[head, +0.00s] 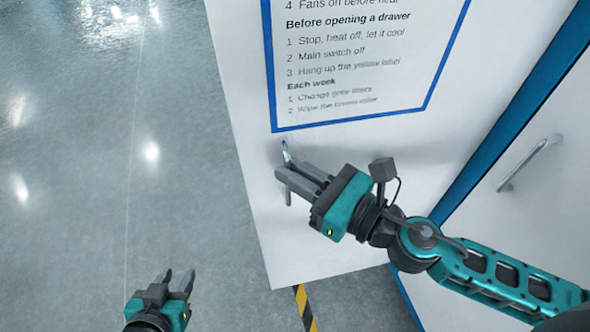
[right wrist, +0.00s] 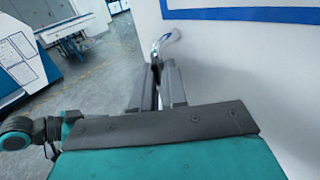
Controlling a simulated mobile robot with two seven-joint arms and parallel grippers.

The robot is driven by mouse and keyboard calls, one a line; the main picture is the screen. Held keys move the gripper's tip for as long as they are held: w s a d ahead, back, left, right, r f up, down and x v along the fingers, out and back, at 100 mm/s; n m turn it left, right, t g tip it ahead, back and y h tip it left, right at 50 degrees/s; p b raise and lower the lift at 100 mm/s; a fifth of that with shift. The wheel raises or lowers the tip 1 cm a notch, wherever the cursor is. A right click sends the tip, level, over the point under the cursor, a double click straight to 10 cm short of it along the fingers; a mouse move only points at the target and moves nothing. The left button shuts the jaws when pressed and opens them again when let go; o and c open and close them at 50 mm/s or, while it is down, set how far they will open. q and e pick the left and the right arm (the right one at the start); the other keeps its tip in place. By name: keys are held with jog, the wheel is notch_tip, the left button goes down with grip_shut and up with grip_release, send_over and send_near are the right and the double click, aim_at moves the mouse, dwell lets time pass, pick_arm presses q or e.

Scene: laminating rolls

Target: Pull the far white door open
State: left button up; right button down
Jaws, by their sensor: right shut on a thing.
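The white door (head: 350,180) with a printed notice fills the middle of the head view. Its left edge stands out over the grey floor, and its lower edge shows floor beneath. My right gripper (head: 288,179) is shut on the door's metal handle (head: 286,151), near the left edge. The handle also shows in the right wrist view (right wrist: 163,42), with one end sticking out beyond the fingers and the rest hidden between them. My left gripper (head: 181,281) is open and empty, low over the floor, apart from the door.
A blue post (head: 510,125) lies right of the door, then another white panel (head: 540,215) with a handle (head: 528,165). Yellow-black floor tape (head: 305,306) runs below the door. The floor at left (head: 80,180) is clear. White-and-blue cabinets (right wrist: 65,35) stand far off.

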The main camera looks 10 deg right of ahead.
jog(key=shift+w+d, duration=0.1)
jog(key=shift+d, duration=0.1)
jog(key=c, duration=1.3)
grip_release()
jog(key=shift+d, duration=0.1)
jog(key=shift+o, duration=0.6)
